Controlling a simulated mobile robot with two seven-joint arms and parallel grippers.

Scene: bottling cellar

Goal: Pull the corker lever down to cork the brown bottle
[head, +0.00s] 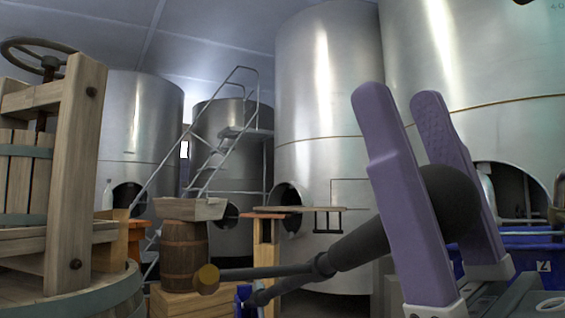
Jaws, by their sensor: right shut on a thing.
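The corker lever (370,240) runs from the right, with a thick dark grey grip, down to a joint and a thin dark rod that ends in a brass-coloured knob (207,279). My right gripper (400,98), with two purple fingers, is shut on the thick end of the lever, which lies between the fingers. Under the rod, a small blue part (244,297), perhaps of the corker, shows at the bottom edge. The brown bottle is not seen. My left gripper is not in view.
A wooden press (70,180) stands close at the left. A barrel (186,250) bears a wooden tray (190,209) at the middle left. A blue crate (535,241) is at the right, behind my gripper. Large steel tanks (325,90) and a metal stair fill the back.

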